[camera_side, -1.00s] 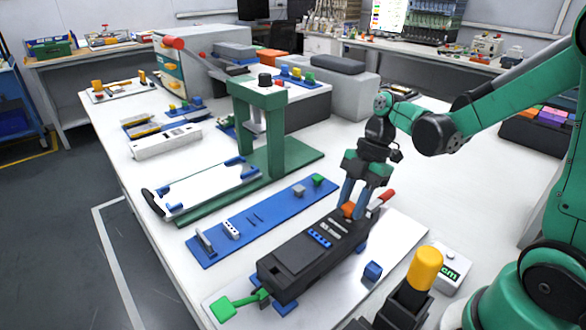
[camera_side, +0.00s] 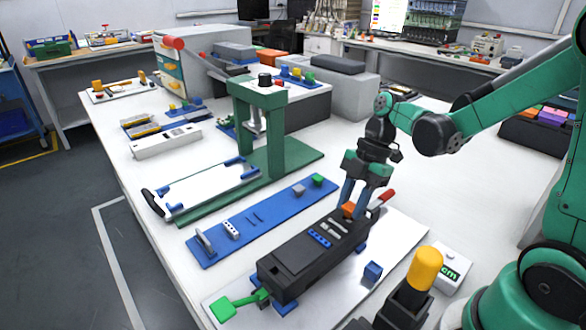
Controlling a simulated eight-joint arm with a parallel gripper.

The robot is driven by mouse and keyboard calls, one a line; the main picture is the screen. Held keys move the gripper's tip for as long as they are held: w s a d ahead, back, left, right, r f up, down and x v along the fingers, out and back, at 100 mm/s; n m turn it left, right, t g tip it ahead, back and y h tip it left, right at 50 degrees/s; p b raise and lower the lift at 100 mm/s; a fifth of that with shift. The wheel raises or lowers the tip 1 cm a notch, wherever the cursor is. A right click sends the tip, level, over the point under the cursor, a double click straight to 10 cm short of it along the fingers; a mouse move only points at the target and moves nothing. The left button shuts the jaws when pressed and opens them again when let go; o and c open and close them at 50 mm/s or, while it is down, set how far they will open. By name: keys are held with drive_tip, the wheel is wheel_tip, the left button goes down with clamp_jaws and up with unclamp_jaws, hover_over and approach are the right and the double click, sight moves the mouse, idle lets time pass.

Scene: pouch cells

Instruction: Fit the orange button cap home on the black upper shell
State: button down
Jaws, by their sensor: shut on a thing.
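The black upper shell (camera_side: 300,258) lies lengthwise on a white plate (camera_side: 405,240) with blue blocks, near the front of the table. My gripper (camera_side: 350,205) points down at the far right end of the shell, its blue fingers shut on the orange button cap (camera_side: 347,210). The cap is at the shell's top surface at that end. The fingers hide part of the cap, and I cannot tell whether it is fully seated.
A green-handled clamp (camera_side: 237,303) and a red-handled one (camera_side: 383,198) stand at the plate's two ends. A blue strip (camera_side: 265,218) with small parts lies behind the shell. A green press (camera_side: 262,115) stands farther back. A yellow-topped black tool (camera_side: 423,270) is at front right.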

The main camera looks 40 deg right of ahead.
drive_tip(key=shift+f, duration=0.35)
idle(0.5)
drive_tip(key=shift+r, duration=0.35)
drive_tip(key=shift+f, duration=0.5)
idle(1.2)
drive_tip(key=shift+r, duration=0.2)
drive_tip(key=shift+r, duration=0.3)
idle(0.6)
drive_tip(key=shift+f, duration=0.45)
idle(0.9)
drive_tip(key=shift+r, duration=0.15)
drive_tip(key=shift+r, duration=0.3)
